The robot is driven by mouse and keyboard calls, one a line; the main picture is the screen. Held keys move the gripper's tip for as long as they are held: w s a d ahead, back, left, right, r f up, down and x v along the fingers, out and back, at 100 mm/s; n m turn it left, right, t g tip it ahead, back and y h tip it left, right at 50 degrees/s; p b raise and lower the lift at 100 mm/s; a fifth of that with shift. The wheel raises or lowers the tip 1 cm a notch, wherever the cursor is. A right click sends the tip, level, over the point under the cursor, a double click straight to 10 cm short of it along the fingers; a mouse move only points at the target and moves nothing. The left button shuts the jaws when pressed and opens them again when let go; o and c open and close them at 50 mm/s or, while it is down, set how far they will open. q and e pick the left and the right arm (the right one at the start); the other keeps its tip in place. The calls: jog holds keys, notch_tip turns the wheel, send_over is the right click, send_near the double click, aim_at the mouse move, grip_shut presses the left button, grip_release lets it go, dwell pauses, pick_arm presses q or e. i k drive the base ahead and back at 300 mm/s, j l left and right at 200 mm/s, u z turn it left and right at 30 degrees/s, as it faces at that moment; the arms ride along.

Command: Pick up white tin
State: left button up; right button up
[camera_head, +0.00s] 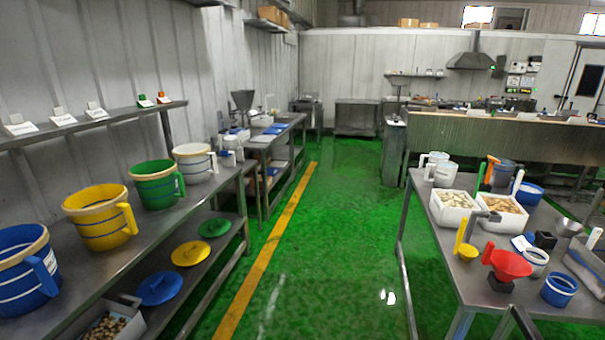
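A white bucket-like tin (195,163) with a beige rim and a side handle stands upright on the left steel table, at the far end of a row of coloured buckets. On the right table, a white handled container (446,174) stands at the back left corner, with a second white one (432,160) close behind it. The frame does not show which of these white vessels the task names. Neither of my grippers shows in the head view, so nothing is seen held.
Green (155,185), yellow (100,220) and blue (25,270) buckets line the left table (150,245). The green floor between the tables is clear.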

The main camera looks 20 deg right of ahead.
aim_at(538, 260)
jog(key=i+l+z, duration=0.2)
jog(key=z, duration=0.25)
jog(key=i+z, duration=0.7)
jog(key=z, duration=0.25)
jog(key=i+j+z, duration=0.15)
jog(key=i+z, duration=0.15)
jog(key=z, duration=0.15)
jog(key=i+j+z, duration=0.25)
jog(key=z, duration=0.25)
jog(key=i+j+z, duration=0.25)
jog(key=j+z, duration=0.2)
jog(key=i+j+z, duration=0.2)
